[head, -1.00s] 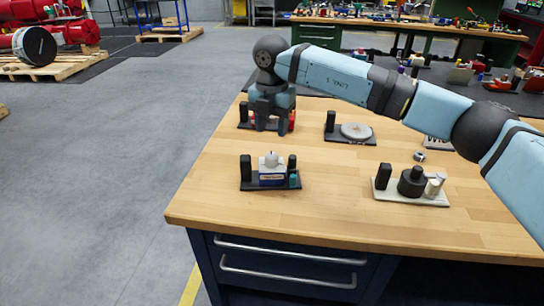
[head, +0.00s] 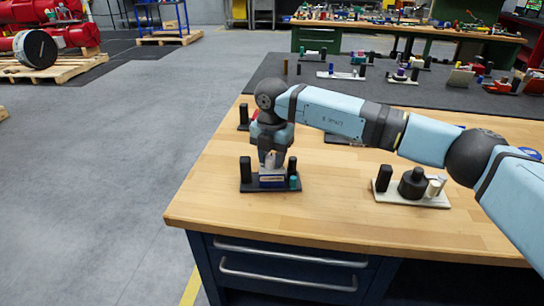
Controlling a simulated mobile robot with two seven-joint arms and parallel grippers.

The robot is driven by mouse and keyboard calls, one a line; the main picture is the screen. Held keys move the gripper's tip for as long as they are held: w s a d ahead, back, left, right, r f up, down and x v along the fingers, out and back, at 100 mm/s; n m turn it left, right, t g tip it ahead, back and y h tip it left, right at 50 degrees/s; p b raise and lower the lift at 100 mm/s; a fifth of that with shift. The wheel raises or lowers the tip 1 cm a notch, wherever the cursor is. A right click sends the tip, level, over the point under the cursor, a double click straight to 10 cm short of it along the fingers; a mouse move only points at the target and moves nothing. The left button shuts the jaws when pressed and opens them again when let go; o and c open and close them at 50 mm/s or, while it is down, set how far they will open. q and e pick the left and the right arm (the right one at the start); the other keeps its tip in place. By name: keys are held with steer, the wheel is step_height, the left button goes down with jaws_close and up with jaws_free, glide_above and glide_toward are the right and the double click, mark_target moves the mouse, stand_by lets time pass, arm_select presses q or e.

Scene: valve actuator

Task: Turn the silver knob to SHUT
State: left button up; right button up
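No SHUT mark is readable. My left gripper is not in view.
A white-based unit with a black knob (head: 412,183) stands at the front right. Behind my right arm, other units are partly hidden, including one with a black post (head: 243,115). The bench front (head: 340,225) is clear. A dark mat (head: 300,88) with several parts lies behind.

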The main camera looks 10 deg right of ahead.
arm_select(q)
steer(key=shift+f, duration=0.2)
arm_select(e)
steer(key=shift+n, duration=0.3)
steer(key=n, duration=0.3)
steer(key=shift+n, duration=0.4)
steer(key=n+b, duration=0.1)
steer(key=n, duration=0.3)
steer(key=shift+a+n, duration=0.1)
steer(key=shift+n, duration=0.2)
steer(key=n, duration=0.5)
steer(key=shift+b, duration=0.3)
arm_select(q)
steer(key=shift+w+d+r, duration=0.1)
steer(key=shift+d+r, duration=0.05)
arm_select(e)
steer(key=shift+a+n, duration=0.1)
steer(key=shift+n, duration=2)
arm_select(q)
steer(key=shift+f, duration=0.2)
arm_select(e)
steer(key=o, duration=0.7)
steer(key=shift+c, duration=0.2)
